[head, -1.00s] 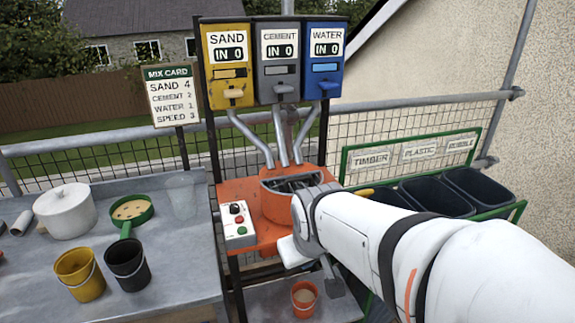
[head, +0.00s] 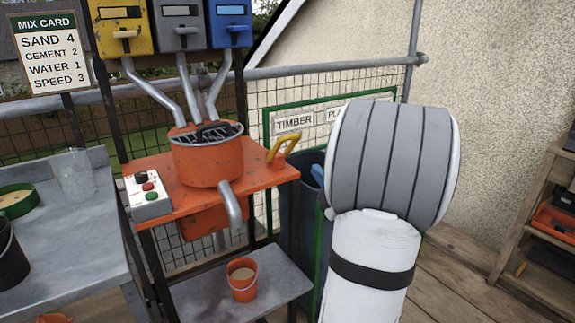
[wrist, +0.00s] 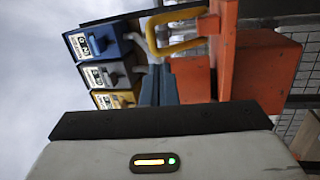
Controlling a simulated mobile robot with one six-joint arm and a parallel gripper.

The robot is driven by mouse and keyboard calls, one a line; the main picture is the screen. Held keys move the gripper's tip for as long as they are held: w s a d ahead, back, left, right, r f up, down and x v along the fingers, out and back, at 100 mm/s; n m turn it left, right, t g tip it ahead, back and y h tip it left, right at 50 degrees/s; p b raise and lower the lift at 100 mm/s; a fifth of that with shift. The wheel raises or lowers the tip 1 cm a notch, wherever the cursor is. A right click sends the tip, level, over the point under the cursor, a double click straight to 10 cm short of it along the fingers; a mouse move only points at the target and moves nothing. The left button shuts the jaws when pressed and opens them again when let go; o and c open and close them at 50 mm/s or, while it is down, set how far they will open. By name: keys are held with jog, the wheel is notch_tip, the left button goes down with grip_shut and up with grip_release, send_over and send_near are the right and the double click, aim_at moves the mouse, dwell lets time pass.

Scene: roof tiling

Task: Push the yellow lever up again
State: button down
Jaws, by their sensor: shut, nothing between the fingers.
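The yellow lever (head: 283,146) is a bent handle at the right end of the orange mixer stand (head: 255,180). In the head view it angles up and to the right. It also shows in the wrist view (wrist: 178,46) as a yellow loop beside the orange frame. My gripper (wrist: 158,70) shows in the wrist view with its blue-grey fingers shut and empty. Its fingertips appear close to the lever; I cannot tell whether they touch. In the head view my arm hides most or all of the gripper.
The orange mixing drum (head: 205,158) has a grate on top and a grey spout (head: 231,203). An orange bucket (head: 242,285) with beige contents stands on the shelf (head: 200,300) below. A control box (head: 147,194) sits at left. A dark bin (head: 300,205) stands behind the stand's right side.

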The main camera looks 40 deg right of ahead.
jog(key=s+f+n+t, duration=0.1)
jog(key=s+f, duration=0.1)
jog(key=y+b, duration=0.1)
jog(key=b, duration=0.1)
send_near(292, 139)
jog(key=x, duration=0.7)
jog(key=shift+f+n+t, duration=0.2)
jog(key=shift+n+t, duration=0.1)
jog(key=shift+n, duration=0.1)
jog(key=shift+d, duration=0.1)
